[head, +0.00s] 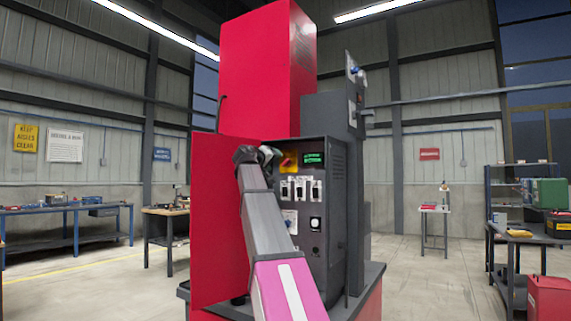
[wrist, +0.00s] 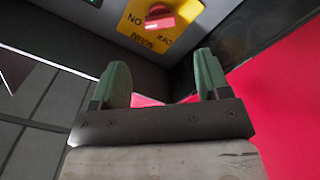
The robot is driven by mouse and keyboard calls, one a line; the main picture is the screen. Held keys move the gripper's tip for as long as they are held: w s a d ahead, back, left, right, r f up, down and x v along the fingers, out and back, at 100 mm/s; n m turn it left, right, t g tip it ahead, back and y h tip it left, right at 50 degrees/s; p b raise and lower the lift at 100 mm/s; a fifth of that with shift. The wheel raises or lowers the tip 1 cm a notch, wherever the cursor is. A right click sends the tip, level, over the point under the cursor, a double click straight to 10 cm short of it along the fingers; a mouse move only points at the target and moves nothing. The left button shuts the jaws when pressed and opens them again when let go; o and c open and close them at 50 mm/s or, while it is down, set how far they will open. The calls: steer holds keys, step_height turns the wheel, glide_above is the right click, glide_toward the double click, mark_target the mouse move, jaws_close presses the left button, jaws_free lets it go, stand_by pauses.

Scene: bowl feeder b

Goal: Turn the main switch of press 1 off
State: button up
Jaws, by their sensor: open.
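The main switch is a red rotary knob (wrist: 178,16) on a yellow plate (wrist: 137,30) marked ON, OFF and MAIN, at the top of the wrist view. Its lettering looks upside down there, and I cannot tell for sure which mark the knob points to. In the head view the yellow plate (head: 289,166) sits high on the dark control panel, partly beside my gripper. My gripper (wrist: 162,78) is open, its two green fingers apart with nothing between them. The knob lies beyond the fingertips, apart from them. In the head view my gripper (head: 268,154) is just left of the switch.
A green display (head: 313,158) is right of the switch, with several white-plated controls (head: 300,189) below. A tall red panel (head: 222,220) stands close at the left of my gripper. Workbenches (head: 66,212) stand well away on both sides, with open floor between.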

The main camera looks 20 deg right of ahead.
mark_target(284, 162)
steer(key=x, duration=0.9)
steer(key=shift+w, duration=0.15)
steer(key=c, duration=0.9)
